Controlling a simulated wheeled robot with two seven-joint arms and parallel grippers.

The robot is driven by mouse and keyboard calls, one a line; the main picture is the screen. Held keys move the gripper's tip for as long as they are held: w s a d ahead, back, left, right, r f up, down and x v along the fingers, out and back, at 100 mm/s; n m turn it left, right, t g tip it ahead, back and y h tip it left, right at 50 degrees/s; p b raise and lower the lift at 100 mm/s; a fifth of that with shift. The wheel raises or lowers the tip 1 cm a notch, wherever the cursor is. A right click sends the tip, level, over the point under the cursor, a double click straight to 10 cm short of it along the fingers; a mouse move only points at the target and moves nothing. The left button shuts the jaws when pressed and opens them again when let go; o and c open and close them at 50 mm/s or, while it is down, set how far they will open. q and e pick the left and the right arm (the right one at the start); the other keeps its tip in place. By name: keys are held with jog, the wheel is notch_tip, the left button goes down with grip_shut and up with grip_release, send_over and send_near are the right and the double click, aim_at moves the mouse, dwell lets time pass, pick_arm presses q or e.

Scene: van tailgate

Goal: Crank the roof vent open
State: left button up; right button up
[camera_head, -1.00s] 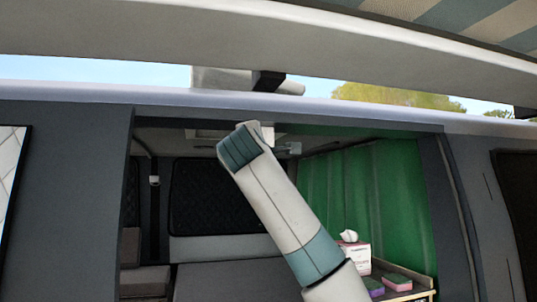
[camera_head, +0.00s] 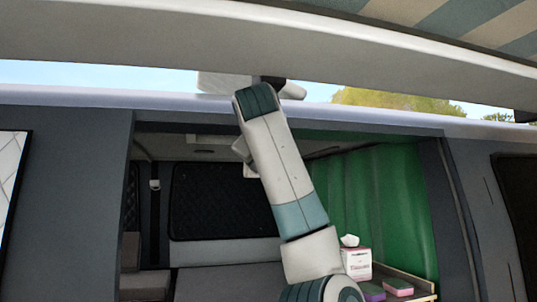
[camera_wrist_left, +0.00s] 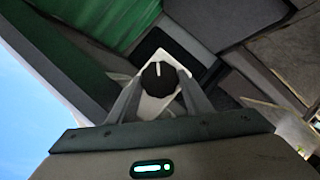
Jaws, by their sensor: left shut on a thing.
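A round black knob (camera_wrist_left: 160,73) with a white mark sits on a pale plate (camera_wrist_left: 148,108) in the left wrist view. My left gripper (camera_wrist_left: 161,80) is shut on the knob, one finger on each side of it. In the head view my arm rises in front of the van's side opening and hides the knob and the fingers. A pale frame (camera_head: 207,141) shows on the van ceiling, left of my arm; I cannot tell if it belongs to the roof vent. My right gripper is in neither view.
The roof edge (camera_head: 370,115) of the van runs above the opening, close to my arm. A green curtain (camera_head: 395,200) hangs at right. Below it, a tissue box (camera_head: 357,263) and sponges (camera_head: 398,287) stand on a shelf. A striped awning (camera_head: 470,25) hangs overhead.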

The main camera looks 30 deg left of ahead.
pick_arm(q)
jog(key=shift+r+m+g+y, duration=0.3)
jog(key=shift+r+m+g, duration=0.3)
jog(key=shift+m, duration=0.5)
jog(key=shift+w+d+f+m+g+y+b, duration=0.25)
jog(key=shift+m+g+y+b, duration=0.95)
jog(key=shift+m, duration=1.45)
jog(key=shift+w+d+f+m+g+y+b, duration=0.2)
jog(key=shift+m+g+y+b, duration=1)
jog(key=shift+m, duration=1.5)
jog(key=shift+w+d+f+m+g+y+b, duration=0.2)
jog(key=shift+m+g+y+b, duration=1)
jog(key=shift+m, duration=1.45)
jog(key=shift+t+y, duration=0.4)
jog(key=shift+t, duration=0.1)
jog(key=o, duration=0.9)
jog(key=shift+o, duration=0.8)
jog(key=shift+s+a, duration=0.15)
jog(key=shift+a, duration=0.15)
